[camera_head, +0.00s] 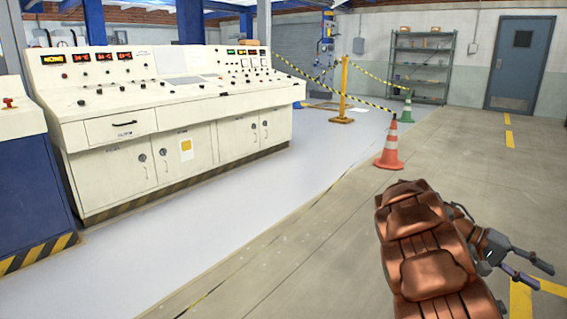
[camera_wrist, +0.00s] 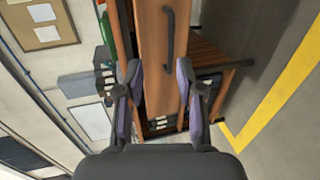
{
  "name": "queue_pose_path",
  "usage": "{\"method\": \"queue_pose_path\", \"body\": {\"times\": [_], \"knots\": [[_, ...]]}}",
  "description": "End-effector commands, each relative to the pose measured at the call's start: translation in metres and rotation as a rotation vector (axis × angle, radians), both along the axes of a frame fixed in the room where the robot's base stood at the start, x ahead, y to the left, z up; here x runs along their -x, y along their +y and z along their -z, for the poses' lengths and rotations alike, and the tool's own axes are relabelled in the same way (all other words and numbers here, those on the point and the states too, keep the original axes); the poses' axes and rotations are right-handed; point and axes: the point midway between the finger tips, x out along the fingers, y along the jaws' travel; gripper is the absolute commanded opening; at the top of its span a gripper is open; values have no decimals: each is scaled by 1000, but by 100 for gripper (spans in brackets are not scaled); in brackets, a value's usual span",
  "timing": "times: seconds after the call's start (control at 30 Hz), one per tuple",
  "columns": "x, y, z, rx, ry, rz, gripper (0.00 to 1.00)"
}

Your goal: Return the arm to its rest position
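My arm is copper-brown and lies at the lower right of the head view. My gripper (camera_head: 541,276) is at its right side, with two dark fingers spread apart and pointing right. In the wrist view, my gripper (camera_wrist: 159,76) shows its purple-padded fingers wide apart on both sides of the picture's middle. Nothing is held between them. A wooden panel (camera_wrist: 156,85) with a dark handle (camera_wrist: 169,35) shows beyond the gap; I cannot tell how far away it is.
A cream control console (camera_head: 190,100) stands at the left. An orange traffic cone (camera_head: 390,148), a green cone (camera_head: 406,112) and a yellow post (camera_head: 343,90) stand ahead. A metal shelf (camera_head: 421,68) and a blue door (camera_head: 521,62) are at the back. The middle floor is clear.

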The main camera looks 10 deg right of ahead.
Motion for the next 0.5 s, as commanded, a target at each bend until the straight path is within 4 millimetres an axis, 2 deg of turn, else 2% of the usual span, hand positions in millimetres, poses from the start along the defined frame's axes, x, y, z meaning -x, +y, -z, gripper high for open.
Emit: {"method": "queue_pose_path", "body": {"times": [0.03,0.1,0.3,0.5], "knots": [[2,13,-31,-18,-17,-5,37],[6,29,-52,-55,-42,-10,37],[16,79,-100,-175,-125,-43,37],[26,133,-139,-313,-206,-92,37]]}}
